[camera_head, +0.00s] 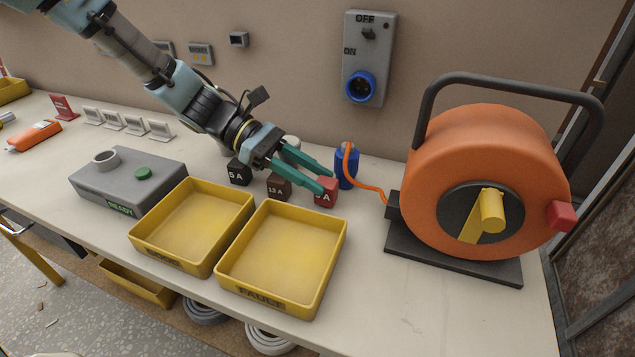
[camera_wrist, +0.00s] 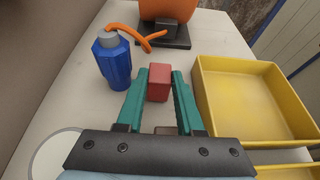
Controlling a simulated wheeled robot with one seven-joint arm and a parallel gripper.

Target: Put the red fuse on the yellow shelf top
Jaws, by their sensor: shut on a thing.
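The red fuse (camera_head: 326,191) is a small red block with a partly hidden "A" label, at the bench's back middle. It also shows in the wrist view (camera_wrist: 159,83), between the two green fingers. My gripper (camera_head: 328,178) reaches down from the upper left and is shut on the red fuse. I cannot tell whether the fuse touches the bench or is slightly above it. No yellow shelf top is clearly identifiable in either view.
A brown 13 A block (camera_head: 278,187) and a black block (camera_head: 239,171) stand left of the fuse. A blue plug (camera_head: 346,170) stands close behind it. Two yellow trays (camera_head: 246,283) lie in front. An orange cable reel (camera_head: 480,150) stands right.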

